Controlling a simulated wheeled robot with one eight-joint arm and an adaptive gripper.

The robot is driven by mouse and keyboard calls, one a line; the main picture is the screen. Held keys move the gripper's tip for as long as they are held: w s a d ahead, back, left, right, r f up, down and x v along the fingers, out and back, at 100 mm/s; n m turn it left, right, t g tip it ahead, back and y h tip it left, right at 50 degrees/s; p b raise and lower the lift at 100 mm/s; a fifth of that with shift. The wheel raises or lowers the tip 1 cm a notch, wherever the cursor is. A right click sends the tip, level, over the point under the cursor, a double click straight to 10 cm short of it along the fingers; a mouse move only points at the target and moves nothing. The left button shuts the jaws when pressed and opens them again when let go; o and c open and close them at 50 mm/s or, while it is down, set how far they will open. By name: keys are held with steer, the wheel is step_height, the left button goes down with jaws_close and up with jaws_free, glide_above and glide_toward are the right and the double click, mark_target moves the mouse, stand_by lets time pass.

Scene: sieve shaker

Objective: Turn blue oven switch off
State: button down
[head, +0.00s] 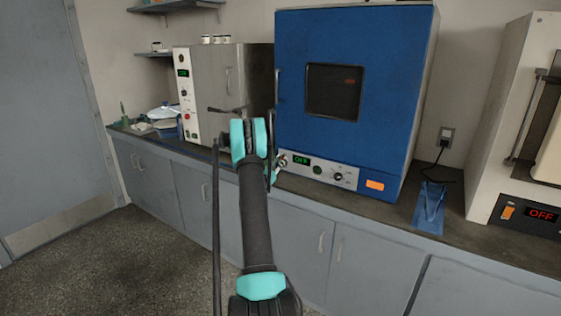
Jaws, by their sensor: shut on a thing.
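The blue oven (405,110) stands on the counter with its door closed. On its lower front panel, a green display (301,160) reads OFF, with a green round button (318,170) and a dark knob (338,177) to its right. My gripper (279,163) is at the left end of this panel, shut on a small part there, which appears to be the oven switch. My arm hides much of the gripper and the panel's left end, so the grip and the switch position do not show clearly.
A beige oven (212,95) stands left of the blue one, close to my arm. An orange switch (375,185) is low at the blue oven's right corner. A blue stand (430,205) and a white machine (500,150) with a red OFF display are at right.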

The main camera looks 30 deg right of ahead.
stand_by(0.4)
steer(key=c, duration=1.3)
jaws_free()
steer(key=shift+a+f, duration=0.1)
steer(key=v, duration=1.2)
steer(key=shift+f, duration=0.2)
